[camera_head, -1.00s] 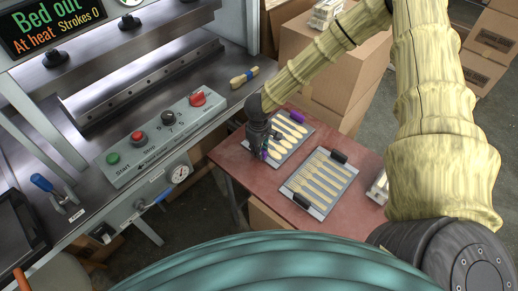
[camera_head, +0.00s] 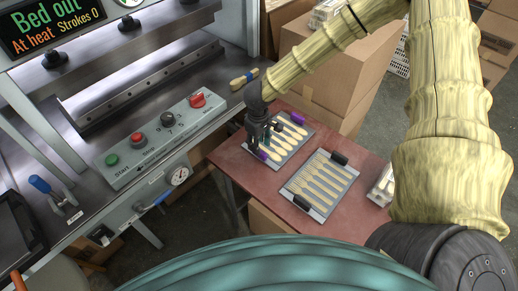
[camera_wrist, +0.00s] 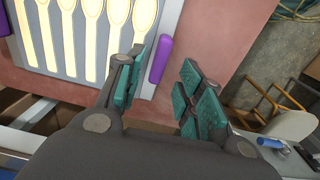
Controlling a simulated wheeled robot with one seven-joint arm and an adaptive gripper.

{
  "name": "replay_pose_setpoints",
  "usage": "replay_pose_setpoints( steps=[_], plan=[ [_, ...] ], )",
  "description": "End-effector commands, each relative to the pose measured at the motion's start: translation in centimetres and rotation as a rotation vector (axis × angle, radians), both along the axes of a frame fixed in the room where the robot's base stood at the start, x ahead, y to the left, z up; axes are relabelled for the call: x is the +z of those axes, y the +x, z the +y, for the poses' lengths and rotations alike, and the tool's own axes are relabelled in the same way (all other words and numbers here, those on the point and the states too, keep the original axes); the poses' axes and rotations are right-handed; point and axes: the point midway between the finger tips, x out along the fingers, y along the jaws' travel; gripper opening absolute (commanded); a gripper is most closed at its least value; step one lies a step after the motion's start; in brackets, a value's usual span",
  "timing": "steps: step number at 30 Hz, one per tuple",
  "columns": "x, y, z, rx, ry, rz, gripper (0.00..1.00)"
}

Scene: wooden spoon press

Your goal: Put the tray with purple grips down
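The tray with purple grips (camera_head: 306,131) lies flat on the red table (camera_head: 222,153) and holds several pale wooden spoons in a row. Its far purple grip (camera_head: 297,118) is clear, and its near purple grip (camera_head: 262,155) shows just below my gripper. My gripper (camera_head: 259,148) is over the near end of the tray and hides part of it. In the wrist view my gripper (camera_wrist: 163,92) is open, with its green finger pads apart and nothing held. The near purple grip (camera_wrist: 160,59) shows between the fingers, apparently beyond their tips.
A brush (camera_head: 244,79) lies on the press bed. Cardboard boxes (camera_head: 327,67) stand behind the table.

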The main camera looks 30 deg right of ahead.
Motion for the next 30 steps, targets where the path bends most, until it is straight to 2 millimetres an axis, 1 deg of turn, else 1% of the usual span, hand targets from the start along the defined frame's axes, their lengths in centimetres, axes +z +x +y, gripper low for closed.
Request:
replay_pose_setpoints(
  steps=[1,6,12,16,18,20,23,26,30],
  plan=[
    [0.8,0.1,0.0,0.001,0.001,-0.003,0.37],
    [3.2,0.0,0.1,-0.001,0.001,-0.002,0.37],
    [5.6,0.0,0.1,-0.001,0.000,-0.001,0.37],
    [6.5,0.0,0.1,0.000,-0.001,0.000,0.37],
    [6.8,-0.1,0.1,0.000,-0.001,-0.001,0.41],
    [6.9,0.1,0.1,-0.003,-0.003,-0.009,0.41],
    [6.9,1.2,0.1,-0.018,-0.008,-0.056,0.41],
    [6.7,3.2,0.2,-0.045,-0.013,-0.144,0.41],
    [7.0,6.6,0.9,-0.081,0.015,-0.295,0.41]
  ],
)
